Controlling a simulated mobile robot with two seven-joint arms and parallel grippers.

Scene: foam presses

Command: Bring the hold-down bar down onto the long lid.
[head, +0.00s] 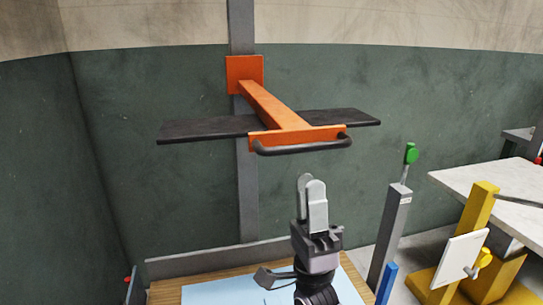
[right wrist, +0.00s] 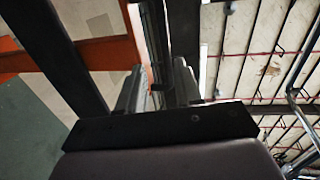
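The hold-down bar is an orange arm (head: 275,107) on a grey upright post, with a long black board (head: 207,129) under it and a dark handle (head: 305,148) along its front. It is raised well above the table. My right gripper (head: 312,183) points upward just below the handle in the head view, with a gap between. In the right wrist view its two fingers (right wrist: 157,88) stand apart and look open, with the orange arm (right wrist: 107,53) beyond. A pale blue flat surface (head: 225,294), perhaps the long lid, lies below, partly hidden by my arm. My left gripper is not in view.
A wooden table top (head: 165,292) with a grey back edge carries the pale blue surface. A grey post (head: 389,235) with a green knob (head: 411,153) stands to the right. Farther right are a yellow frame (head: 474,225) and a white table (head: 500,180).

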